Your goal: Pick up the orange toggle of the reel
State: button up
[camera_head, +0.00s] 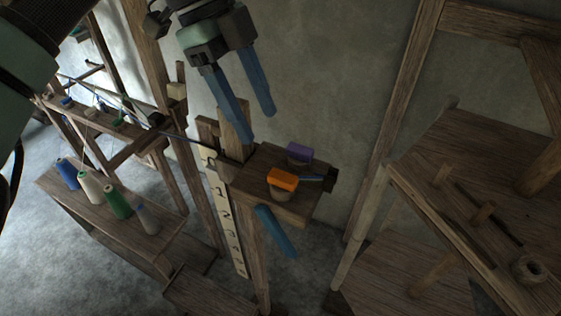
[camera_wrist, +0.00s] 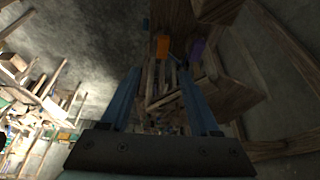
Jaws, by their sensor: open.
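The orange toggle (camera_head: 283,179) sits on a small round base on top of a wooden block (camera_head: 258,174) fixed to the loom post. My gripper (camera_head: 257,128) is open and empty, with two blue fingers pointing down. In the head view it appears above and to the left of the toggle, apart from it. In the wrist view the orange toggle (camera_wrist: 162,46) shows beyond the fingertips, between them and nearer the upper middle. A purple toggle (camera_head: 299,151) stands just behind the orange one; it also shows in the wrist view (camera_wrist: 197,48).
A numbered strip (camera_head: 224,205) hangs left of the block, and a blue bar (camera_head: 275,231) juts below it. Thread spools (camera_head: 117,199) stand on a shelf at left. A wooden frame with a shelf (camera_head: 480,190) stands at right. A bare wall lies behind.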

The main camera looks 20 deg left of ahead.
jog(key=p, duration=0.1)
send_over(283, 176)
jog(key=a, duration=0.2)
notch_tip(283, 176, down, 5)
jog(key=shift+s+a+f, duration=0.1)
jog(key=shift+a+p+x, duration=0.2)
jog(key=shift+p+x, duration=1.15)
jog(key=shift+x, duration=1.25)
grip_shut()
